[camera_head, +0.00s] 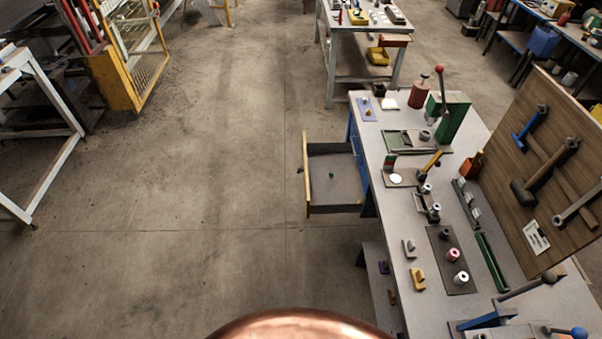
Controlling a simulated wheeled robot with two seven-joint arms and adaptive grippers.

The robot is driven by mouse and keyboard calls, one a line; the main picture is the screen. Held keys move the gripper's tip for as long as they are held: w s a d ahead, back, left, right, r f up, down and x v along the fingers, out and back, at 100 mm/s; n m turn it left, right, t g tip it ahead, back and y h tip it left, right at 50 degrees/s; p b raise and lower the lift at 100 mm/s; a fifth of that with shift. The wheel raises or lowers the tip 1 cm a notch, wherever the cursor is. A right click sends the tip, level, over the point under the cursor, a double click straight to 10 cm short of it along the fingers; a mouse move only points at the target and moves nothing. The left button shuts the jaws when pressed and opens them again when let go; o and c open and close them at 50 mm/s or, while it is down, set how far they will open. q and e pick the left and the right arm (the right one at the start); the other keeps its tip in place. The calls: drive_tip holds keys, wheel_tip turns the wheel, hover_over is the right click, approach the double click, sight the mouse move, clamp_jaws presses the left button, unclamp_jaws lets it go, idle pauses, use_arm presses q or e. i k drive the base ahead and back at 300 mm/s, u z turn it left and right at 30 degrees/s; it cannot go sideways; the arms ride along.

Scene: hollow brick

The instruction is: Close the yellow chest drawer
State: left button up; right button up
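A drawer with a yellow front (306,178) is pulled out to the left from under the workbench on the right. A small dark knob (300,170) sits on the outer face of the front. The blue cabinet side (355,135) shows at the drawer's inner end under the bench top. Neither of my grippers shows in the head view.
The workbench (395,243) carries many tools, parts and a green press (452,117). A tilted wooden tool board (555,130) stands along its right side. The concrete floor left of the drawer is clear. A copper-coloured rounded surface (295,326) fills the bottom centre.

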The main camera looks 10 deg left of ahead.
sight(341, 193)
drive_tip(key=k, duration=0.15)
drive_tip(key=u, duration=1.5)
drive_tip(key=i, duration=1.15)
drive_tip(key=z, duration=0.9)
